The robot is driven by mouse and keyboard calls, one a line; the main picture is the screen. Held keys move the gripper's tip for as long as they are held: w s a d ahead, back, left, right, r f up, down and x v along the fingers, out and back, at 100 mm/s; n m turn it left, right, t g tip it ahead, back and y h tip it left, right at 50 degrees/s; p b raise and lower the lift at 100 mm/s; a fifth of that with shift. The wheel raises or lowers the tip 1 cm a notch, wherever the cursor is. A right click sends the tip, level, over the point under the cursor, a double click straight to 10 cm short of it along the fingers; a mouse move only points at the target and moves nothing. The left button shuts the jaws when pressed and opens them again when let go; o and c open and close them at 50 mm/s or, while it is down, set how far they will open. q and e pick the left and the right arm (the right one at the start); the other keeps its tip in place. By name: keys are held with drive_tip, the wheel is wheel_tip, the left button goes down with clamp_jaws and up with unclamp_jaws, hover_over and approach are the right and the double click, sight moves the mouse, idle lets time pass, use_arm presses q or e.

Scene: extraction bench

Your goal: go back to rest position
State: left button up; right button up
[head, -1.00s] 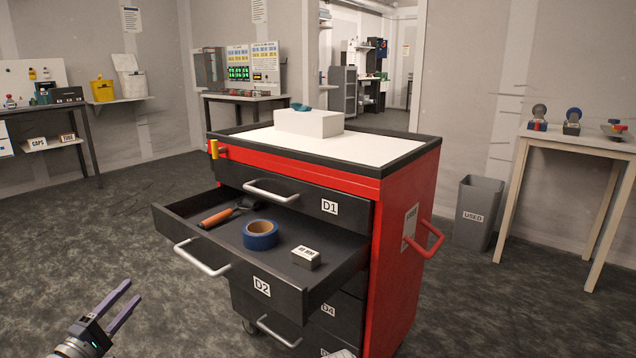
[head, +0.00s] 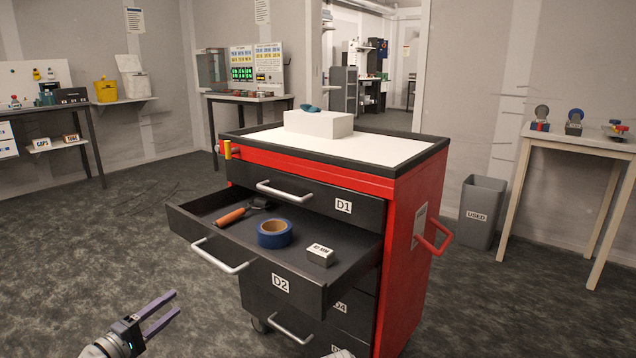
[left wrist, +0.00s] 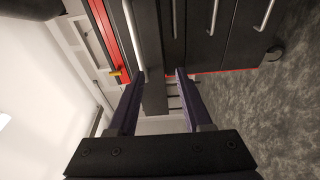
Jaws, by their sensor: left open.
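My left gripper (head: 162,312) is open and empty at the lower left of the head view, in front of and left of the red tool cart (head: 408,235). In the left wrist view its two purple fingers (left wrist: 155,98) stand apart with nothing between them, and the cart's drawer fronts and handles show beyond. Drawer D2 (head: 262,275) is pulled out, apart from the gripper in the head view. My right gripper is not clearly seen; only a small pale shape shows at the bottom edge.
In drawer D2 lie an orange-handled tool (head: 232,216), a blue tape roll (head: 274,234) and a small labelled block (head: 320,255). A grey bin (head: 482,213) and a table (head: 580,146) stand right. Open floor (head: 90,250) lies left of the cart.

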use_arm(q)
drive_tip(key=d+f+m+g+h+p, duration=0.1)
drive_tip(key=d+f+m+g, duration=0.2)
drive_tip(key=d, duration=0.4)
drive_tip(key=d+f+m+g+h+p, duration=0.1)
drive_tip(key=d+f+m+g, duration=0.15)
drive_tip(key=d, duration=0.45)
drive_tip(key=s+d+f+m+g+y+p, duration=0.4)
drive_tip(key=s+d+f+m+g+y, duration=0.7)
drive_tip(key=s+d, duration=0.35)
wheel_tip(320, 180, up, 38)
drive_tip(key=p, duration=3.7)
drive_tip(key=shift+s+a, duration=0.3)
drive_tip(key=shift+s, duration=0.1)
